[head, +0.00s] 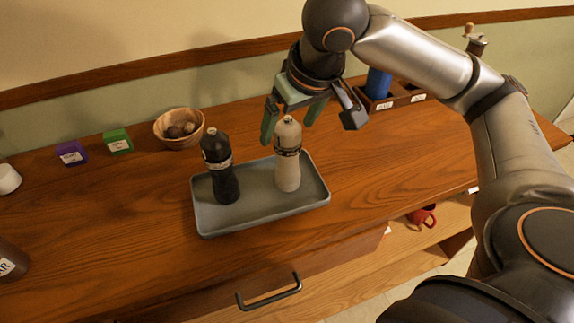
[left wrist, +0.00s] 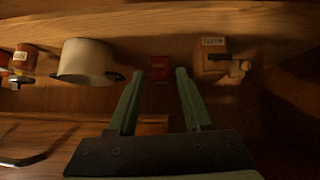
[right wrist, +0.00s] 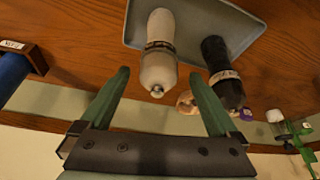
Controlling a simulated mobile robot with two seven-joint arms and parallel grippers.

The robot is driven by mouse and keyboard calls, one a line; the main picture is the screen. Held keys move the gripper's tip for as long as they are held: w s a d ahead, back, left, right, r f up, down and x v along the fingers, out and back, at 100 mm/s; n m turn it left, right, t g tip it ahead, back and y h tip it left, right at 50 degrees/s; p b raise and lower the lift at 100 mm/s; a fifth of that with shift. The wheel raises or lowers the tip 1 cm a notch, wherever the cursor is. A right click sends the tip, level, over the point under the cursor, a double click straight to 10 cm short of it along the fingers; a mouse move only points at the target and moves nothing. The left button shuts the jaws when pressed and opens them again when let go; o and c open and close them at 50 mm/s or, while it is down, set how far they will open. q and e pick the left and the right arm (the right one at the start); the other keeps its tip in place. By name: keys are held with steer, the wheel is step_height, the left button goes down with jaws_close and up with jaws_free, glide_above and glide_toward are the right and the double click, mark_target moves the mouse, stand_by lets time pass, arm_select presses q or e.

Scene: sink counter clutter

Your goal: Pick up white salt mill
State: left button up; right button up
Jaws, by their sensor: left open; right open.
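The white salt mill (head: 288,160) stands upright on the right side of a grey tray (head: 262,209), with a dark band round its upper part. A black mill (head: 221,172) stands to its left on the same tray. My right gripper (head: 289,140) is open just behind and above the white mill. In the right wrist view the white mill (right wrist: 158,58) lies ahead between the spread, empty fingers (right wrist: 167,98), and the black mill (right wrist: 224,75) is to its right. My left gripper (left wrist: 156,76) is open and empty, facing a lower shelf area.
A wooden bowl (head: 179,128), a green box (head: 118,141) and a purple box (head: 71,153) stand at the back left. A blue item (head: 379,84) sits in a wooden holder at the back right. A white pot (left wrist: 86,62) shows in the left wrist view.

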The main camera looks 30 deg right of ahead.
mark_target(288, 163)
steer(key=b+x, duration=0.1)
steer(key=x, duration=0.4)
steer(key=shift+w+d+f, duration=0.15)
steer(key=shift+w+f, duration=0.05)
jaws_close()
stand_by(0.6)
